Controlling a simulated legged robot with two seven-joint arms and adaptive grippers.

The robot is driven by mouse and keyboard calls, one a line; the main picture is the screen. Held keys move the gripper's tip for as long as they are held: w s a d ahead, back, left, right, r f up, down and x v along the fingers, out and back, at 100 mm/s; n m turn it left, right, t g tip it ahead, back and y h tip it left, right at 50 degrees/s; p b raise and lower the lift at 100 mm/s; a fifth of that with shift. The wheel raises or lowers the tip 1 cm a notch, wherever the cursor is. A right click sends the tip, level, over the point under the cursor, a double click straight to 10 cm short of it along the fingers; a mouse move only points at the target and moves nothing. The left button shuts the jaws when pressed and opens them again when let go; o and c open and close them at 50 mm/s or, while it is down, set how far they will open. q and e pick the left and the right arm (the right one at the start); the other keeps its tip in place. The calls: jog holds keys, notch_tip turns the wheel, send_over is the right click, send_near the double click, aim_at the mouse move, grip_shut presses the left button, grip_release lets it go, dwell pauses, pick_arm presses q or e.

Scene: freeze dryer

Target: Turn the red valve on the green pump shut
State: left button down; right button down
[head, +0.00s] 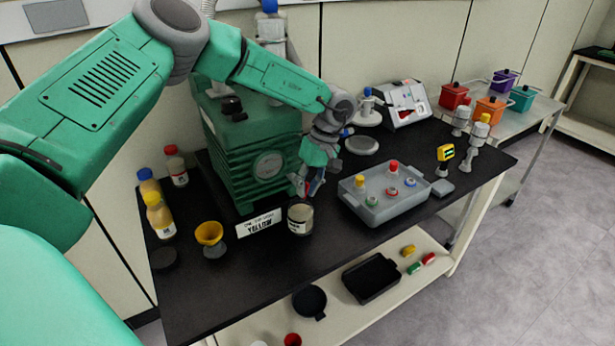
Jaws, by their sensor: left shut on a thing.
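The green pump (252,150) stands at the back left of the black table, with ribbed sides and a round disc on its front. My left arm reaches over it from the left. My left gripper (308,186) points down at the pump's right front side and is shut on the red valve (315,187). Only a small bit of red shows between the fingers; the rest of the valve is hidden, so its turn angle cannot be told. My right gripper is not in view.
A jar (300,218) stands just below my left gripper. A grey tray (374,217) with vials is to the right. The table's front middle is clear.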

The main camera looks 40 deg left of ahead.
pick_arm(q)
jog(key=shift+w+a+g+y, duration=0.1)
jog(key=shift+w+g+y, duration=0.2)
jog(key=shift+g+y, duration=0.5)
jog(key=shift+g+b, duration=0.4)
jog(key=shift+g, duration=0.1)
jog(key=shift+r, duration=0.15)
jog(key=c, duration=1.7)
grip_release()
jog(key=shift+w, duration=0.1)
jog(key=shift+f, duration=0.2)
jog(key=shift+a, duration=0.1)
